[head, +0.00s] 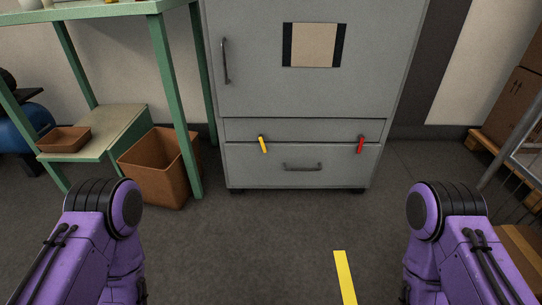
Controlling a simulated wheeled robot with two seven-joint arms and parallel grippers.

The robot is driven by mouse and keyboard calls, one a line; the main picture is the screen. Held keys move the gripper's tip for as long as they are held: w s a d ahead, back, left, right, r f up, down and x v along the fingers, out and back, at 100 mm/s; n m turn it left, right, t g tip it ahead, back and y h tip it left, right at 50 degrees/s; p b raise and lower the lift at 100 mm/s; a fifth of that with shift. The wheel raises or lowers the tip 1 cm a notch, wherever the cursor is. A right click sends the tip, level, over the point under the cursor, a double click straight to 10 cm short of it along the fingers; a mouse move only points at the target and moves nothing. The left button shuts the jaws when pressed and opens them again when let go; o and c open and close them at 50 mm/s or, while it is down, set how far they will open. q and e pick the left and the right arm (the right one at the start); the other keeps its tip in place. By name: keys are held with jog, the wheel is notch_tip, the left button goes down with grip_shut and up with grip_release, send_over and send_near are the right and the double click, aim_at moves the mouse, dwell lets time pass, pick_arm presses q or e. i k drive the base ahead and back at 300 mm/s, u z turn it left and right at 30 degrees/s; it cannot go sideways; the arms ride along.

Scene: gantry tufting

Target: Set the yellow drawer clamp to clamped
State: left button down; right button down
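The yellow drawer clamp (263,144) is a small lever on the left of the grey cabinet's front, at the seam above the bottom drawer (335,170). It hangs downward with a slight tilt, its lower end to the right. A red clamp (360,145) sits at the same seam on the right, also pointing down. The drawer has a dark bar handle (302,167) and looks closed. My two purple arms show at the lower left and lower right, well short of the cabinet. Neither gripper is in the picture.
The grey cabinet (270,90) has a door with a vertical handle (225,60). A green shelf frame (175,90) and a brown bin (160,165) stand at left. Boxes on a pallet (490,148) are at right. The floor before the cabinet is clear, with a yellow stripe (344,278).

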aim_at(261, 137)
jog(key=z, duration=0.55)
jog(key=i, duration=1.7)
jog(key=u, duration=0.1)
